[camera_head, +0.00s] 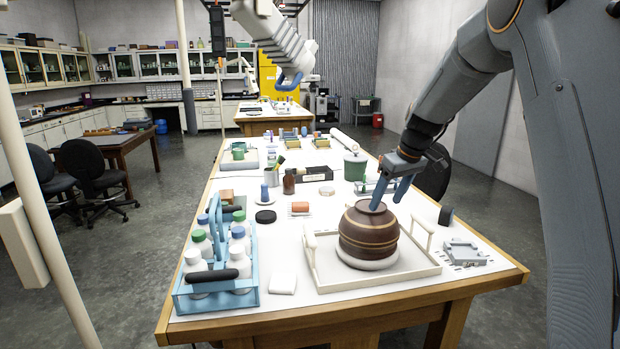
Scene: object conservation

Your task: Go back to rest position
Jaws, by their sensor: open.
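My gripper (390,192) is open, with its blue fingers pointing down just above the upper right of a round brown pot (368,240). I cannot tell whether a fingertip touches the pot's rim. My arm comes in from the right side of the picture.
A blue bottle carrier (216,300) with several capped bottles stands at the table's front left. A grey metal fixture (466,253) lies right of the tray. A green container (354,166) and small items stand behind. White tabletop (290,248) shows between them.

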